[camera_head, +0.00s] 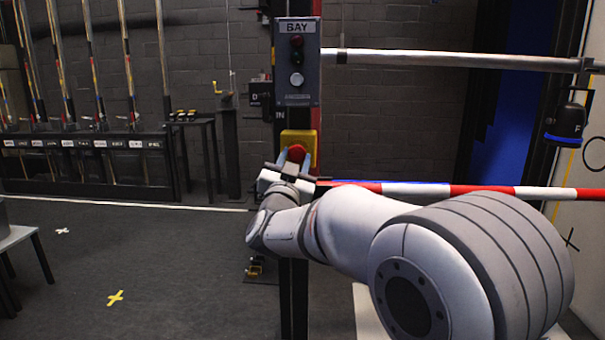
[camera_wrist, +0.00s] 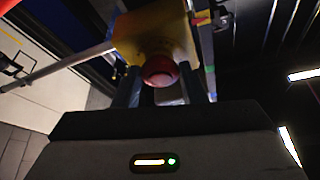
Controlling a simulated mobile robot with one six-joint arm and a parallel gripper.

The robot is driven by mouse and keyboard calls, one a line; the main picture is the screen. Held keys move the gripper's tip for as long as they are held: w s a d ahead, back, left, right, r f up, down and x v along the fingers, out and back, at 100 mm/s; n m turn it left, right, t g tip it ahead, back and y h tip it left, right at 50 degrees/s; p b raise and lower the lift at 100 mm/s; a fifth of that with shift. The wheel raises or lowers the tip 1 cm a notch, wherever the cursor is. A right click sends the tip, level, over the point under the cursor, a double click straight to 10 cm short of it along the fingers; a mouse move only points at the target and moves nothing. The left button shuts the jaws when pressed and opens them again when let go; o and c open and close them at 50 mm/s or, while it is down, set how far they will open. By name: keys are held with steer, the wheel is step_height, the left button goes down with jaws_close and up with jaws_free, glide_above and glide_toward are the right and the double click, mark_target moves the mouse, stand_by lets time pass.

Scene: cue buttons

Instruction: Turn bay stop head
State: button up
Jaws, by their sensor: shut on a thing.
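The bay stop head is a red mushroom knob (camera_head: 296,153) on a yellow box (camera_head: 310,138), fixed to a dark upright post below the grey BAY panel (camera_head: 297,62). My gripper (camera_head: 295,160) reaches up to it from below and in front, with one finger on each side of the red head. In the wrist view the red head (camera_wrist: 160,70) sits between my two dark fingers (camera_wrist: 161,90), with the yellow box (camera_wrist: 155,35) behind it. My gripper is shut on the red head. The exact finger contact is partly hidden by shadow.
A red and white striped bar (camera_head: 480,190) runs right from the post, just below the box. A metal rail (camera_head: 430,60) runs right above. A dark lamp-like object (camera_head: 566,122) hangs at the right. A rack of poles (camera_head: 85,150) stands at the left; the floor between is open.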

steer(key=shift+a+r+m+g+h+b, duration=0.1)
steer(key=shift+m+g+h+b, duration=0.25)
steer(key=shift+m, duration=0.5)
steer(key=shift+r+m+g+h+b, duration=0.1)
steer(key=shift+m+h+b, duration=0.15)
steer(key=shift+m+h, duration=0.45)
steer(key=shift+m, duration=0.35)
